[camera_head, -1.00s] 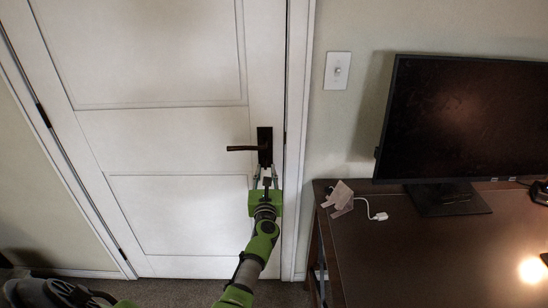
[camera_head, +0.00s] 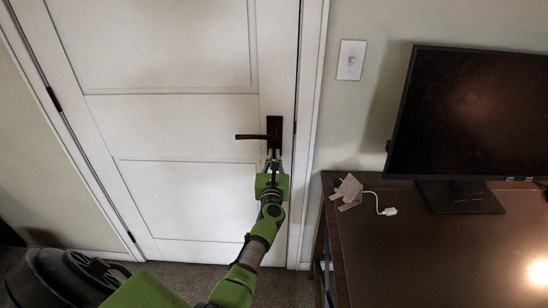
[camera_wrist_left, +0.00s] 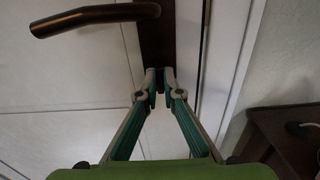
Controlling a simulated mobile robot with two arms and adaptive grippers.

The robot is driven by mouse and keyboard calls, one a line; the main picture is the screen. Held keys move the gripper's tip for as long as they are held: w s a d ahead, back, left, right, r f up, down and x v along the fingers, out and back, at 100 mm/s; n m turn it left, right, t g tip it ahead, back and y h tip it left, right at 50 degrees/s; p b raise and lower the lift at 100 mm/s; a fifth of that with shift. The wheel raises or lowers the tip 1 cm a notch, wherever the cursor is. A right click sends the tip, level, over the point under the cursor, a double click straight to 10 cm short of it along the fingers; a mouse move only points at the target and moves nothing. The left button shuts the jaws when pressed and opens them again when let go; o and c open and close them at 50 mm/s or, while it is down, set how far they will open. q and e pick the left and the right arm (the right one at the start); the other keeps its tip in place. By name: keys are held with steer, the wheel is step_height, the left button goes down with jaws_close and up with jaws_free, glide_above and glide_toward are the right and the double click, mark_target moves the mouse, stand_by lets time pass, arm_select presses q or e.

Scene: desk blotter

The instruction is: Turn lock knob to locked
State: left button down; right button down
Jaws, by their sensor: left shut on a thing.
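The dark door plate (camera_head: 274,126) with its lever handle (camera_head: 250,136) is on the right side of the white door. In the left wrist view the plate (camera_wrist_left: 157,45) is upright at top centre, and the handle (camera_wrist_left: 95,17) points left. My left gripper (camera_head: 273,157) is at the plate's lower end, below the handle. In the left wrist view its fingertips (camera_wrist_left: 160,82) are close together, shut on the lock knob. The fingertips hide the knob, so its turn angle cannot be seen. My right gripper is not in view.
The white door (camera_head: 180,130) is closed in its frame. A light switch (camera_head: 351,60) is on the wall to the right. A dark desk (camera_head: 430,255) with a monitor (camera_head: 465,115), a white cable (camera_head: 388,211) and a crumpled greyish thing (camera_head: 348,190) stands right of the door.

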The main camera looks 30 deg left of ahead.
arm_select(q)
steer(key=shift+w+d+f+m+p, duration=0.15)
steer(key=shift+m+p, duration=0.55)
steer(key=shift+m, duration=3.7)
steer(key=shift+s+d+f+m+p, duration=0.15)
steer(key=shift+m+p, duration=0.55)
steer(key=shift+m, duration=3.7)
steer(key=shift+w+a+m, duration=0.1)
steer(key=shift+a+m, duration=0.05)
steer(key=shift+m, duration=0.15)
steer(key=c, duration=2.2)
jaws_free()
